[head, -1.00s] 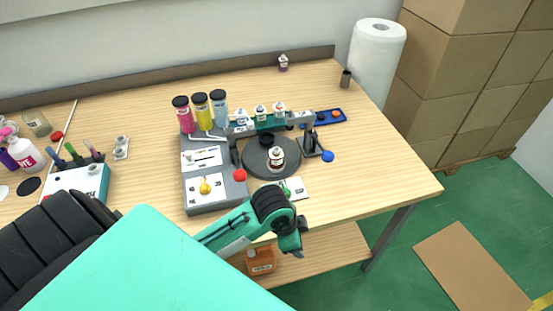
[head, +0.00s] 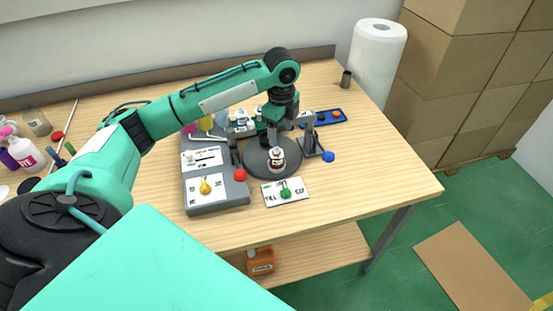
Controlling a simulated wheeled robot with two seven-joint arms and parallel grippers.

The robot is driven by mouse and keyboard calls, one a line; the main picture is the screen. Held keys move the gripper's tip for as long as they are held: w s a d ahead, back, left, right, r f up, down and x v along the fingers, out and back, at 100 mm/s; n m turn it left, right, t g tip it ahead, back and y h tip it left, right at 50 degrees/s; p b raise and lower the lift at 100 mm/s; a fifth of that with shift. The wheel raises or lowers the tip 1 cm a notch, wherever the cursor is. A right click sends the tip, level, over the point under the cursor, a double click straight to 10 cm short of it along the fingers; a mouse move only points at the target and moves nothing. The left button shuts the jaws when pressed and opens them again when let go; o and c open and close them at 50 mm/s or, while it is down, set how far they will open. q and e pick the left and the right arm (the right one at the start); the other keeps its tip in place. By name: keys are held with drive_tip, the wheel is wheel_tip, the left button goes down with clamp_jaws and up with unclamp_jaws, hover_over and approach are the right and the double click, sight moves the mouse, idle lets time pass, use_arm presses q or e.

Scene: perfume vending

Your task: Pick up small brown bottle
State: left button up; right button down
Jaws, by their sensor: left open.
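A small bottle (head: 278,159) with a pale label and light cap stands upright on the round dark turntable (head: 257,165); its brown colour is hard to make out at this size. My left arm comes in from the left and reaches over the station. My left gripper (head: 272,140) points down, open, above and just behind this bottle. I cannot tell whether its fingers touch anything. The gripper hides part of the turntable and the small bottles behind it. My right gripper is not in view.
The grey dispenser base (head: 218,207) is left of the turntable, with a red knob (head: 240,175). A white card (head: 286,193) with a green knob lies in front. A blue tray (head: 331,117) and paper roll (head: 377,56) are at the right.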

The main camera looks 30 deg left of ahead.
sight(276, 149)
use_arm(q)
drive_tip(key=f, duration=0.2)
drive_tip(key=a+f+p, duration=0.1)
drive_tip(key=f, duration=0.1)
drive_tip(key=a+f, duration=0.1)
drive_tip(key=f, duration=0.1)
drive_tip(key=shift+w, duration=0.35)
drive_tip(key=shift+s+f+p, duration=0.1)
drive_tip(key=shift+f+p, duration=0.4)
drive_tip(key=shift+p, duration=0.1)
drive_tip(key=f, duration=0.2)
drive_tip(key=f+p, duration=0.1)
drive_tip(key=shift+s+d+f, duration=0.15)
drive_tip(key=shift+d+f, duration=0.05)
drive_tip(key=shift+f, duration=0.55)
drive_tip(key=shift+c, duration=0.4)
drive_tip(key=c, duration=1)
